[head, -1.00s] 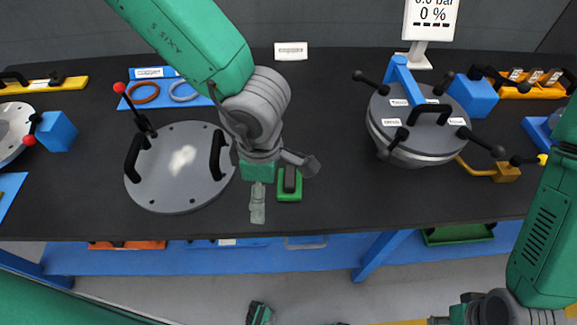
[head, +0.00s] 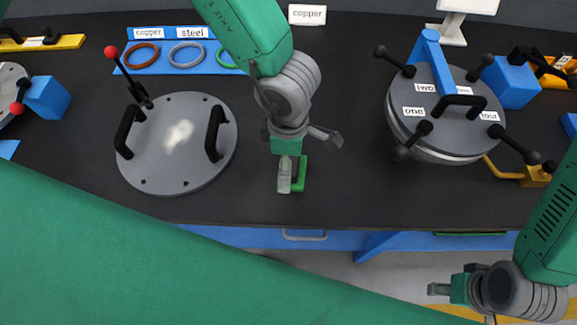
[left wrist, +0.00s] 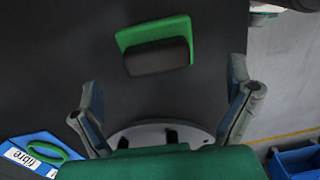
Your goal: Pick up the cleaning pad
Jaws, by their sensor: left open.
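The cleaning pad, a green plate with a black grip block, lies on the dark bench (head: 355,190). In the head view the pad (head: 301,180) is partly hidden by my left gripper (head: 311,157). In the left wrist view the pad (left wrist: 156,47) shows whole, just beyond the fingertips and between their lines. My left gripper (left wrist: 166,88) is open and empty, its fingers spread wider than the pad. My right gripper (head: 463,304) is at the lower right, in front of the bench; its fingers look apart, with nothing between them.
A round grey flanged lid (head: 178,165) with two black handles lies left of the pad. A clamped round vessel (head: 440,110) stands to the right. A blue ring tray (head: 165,64) lies behind. The bench between pad and vessel is clear.

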